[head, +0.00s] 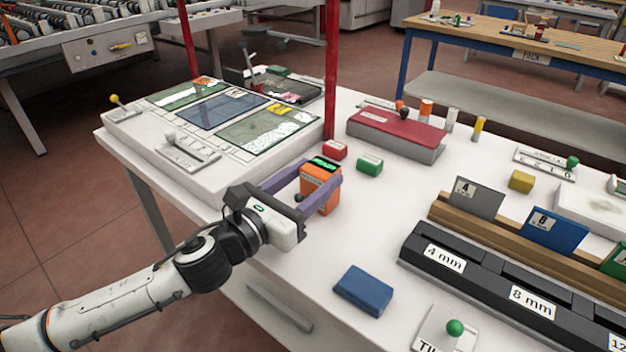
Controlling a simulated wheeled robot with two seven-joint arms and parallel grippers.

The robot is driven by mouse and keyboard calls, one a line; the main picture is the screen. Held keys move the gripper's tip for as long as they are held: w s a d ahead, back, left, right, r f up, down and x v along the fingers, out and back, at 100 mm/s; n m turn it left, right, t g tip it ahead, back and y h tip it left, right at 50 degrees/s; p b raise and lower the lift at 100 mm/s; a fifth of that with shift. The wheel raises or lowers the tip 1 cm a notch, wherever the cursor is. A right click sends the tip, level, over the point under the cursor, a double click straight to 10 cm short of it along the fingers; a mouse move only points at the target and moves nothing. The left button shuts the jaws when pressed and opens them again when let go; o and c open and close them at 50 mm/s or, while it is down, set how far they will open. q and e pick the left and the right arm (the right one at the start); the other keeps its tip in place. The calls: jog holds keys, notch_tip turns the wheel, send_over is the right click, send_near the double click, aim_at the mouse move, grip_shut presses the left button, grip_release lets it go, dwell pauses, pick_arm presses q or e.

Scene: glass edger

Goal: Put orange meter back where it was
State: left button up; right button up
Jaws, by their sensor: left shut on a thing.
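The orange meter (318,192) is a small orange box with a green display on its top end. It stands about upright near the left part of the white worktable. My left gripper (318,188) reaches in from the left, and its two purple fingers are shut around the meter's sides. I cannot tell whether the meter's base touches the table. My right gripper is not in view.
A red block (335,150) and a green block (369,164) sit just behind the meter. A blue block (363,290) lies nearer the front. The raised glass panel bed (150,160) is to the left, and a black rack (480,272) is to the right.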

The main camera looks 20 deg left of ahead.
pick_arm(q)
jog(key=shift+r, duration=0.1)
jog(key=o, duration=1.3)
jog(key=shift+s, duration=0.1)
jog(key=b+v, duration=0.2)
jog(key=v, duration=0.7)
jog(key=shift+s+a, duration=0.1)
jog(key=shift+s, duration=0.2)
jog(key=shift+v, duration=1.15)
